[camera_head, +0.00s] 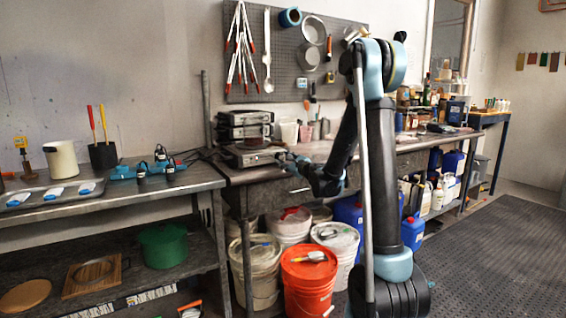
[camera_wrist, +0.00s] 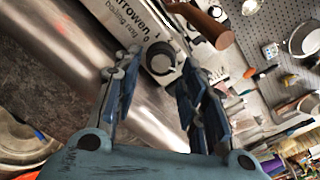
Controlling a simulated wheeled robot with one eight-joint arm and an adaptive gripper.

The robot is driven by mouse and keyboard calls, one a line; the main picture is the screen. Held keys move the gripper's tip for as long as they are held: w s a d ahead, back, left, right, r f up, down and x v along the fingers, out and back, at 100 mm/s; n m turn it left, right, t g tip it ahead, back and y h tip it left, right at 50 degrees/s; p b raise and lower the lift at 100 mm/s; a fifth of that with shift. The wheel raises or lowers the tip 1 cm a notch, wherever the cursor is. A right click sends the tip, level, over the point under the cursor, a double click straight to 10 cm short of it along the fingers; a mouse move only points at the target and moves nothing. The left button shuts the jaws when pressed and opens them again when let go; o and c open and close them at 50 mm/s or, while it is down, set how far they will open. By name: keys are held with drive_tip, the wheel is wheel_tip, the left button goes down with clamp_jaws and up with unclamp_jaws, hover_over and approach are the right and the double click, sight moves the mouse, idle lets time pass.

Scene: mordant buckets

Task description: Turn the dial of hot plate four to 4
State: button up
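A single hot plate (camera_head: 252,155) sits on the bench corner in the head view. In the wrist view its pale front panel (camera_wrist: 120,22) reads "arrowen boiling ring", partly cut off. Its round dial (camera_wrist: 161,60) has small numerals by its upper edge, 0 to 2 legible; the dial's setting cannot be made out. My gripper (camera_wrist: 160,72) is open and empty, its fingertips either side of the dial in the picture. Whether they touch it is unclear. In the head view my gripper (camera_head: 290,164) is just right of the hot plate's front.
More hot plates (camera_head: 245,124) are stacked behind the single one. A brown handle (camera_wrist: 200,22) projects above the dial in the wrist view. Buckets, including an orange one (camera_head: 308,285), stand below the bench. A pegboard (camera_head: 285,80) with tools hangs behind.

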sight(280, 157)
drive_tip(key=shift+x, duration=1.45)
drive_tip(key=c, duration=0.8)
drive_tip(key=shift+n, duration=0.3)
drive_tip(key=shift+n, duration=0.8)
drive_tip(key=o, duration=0.8)
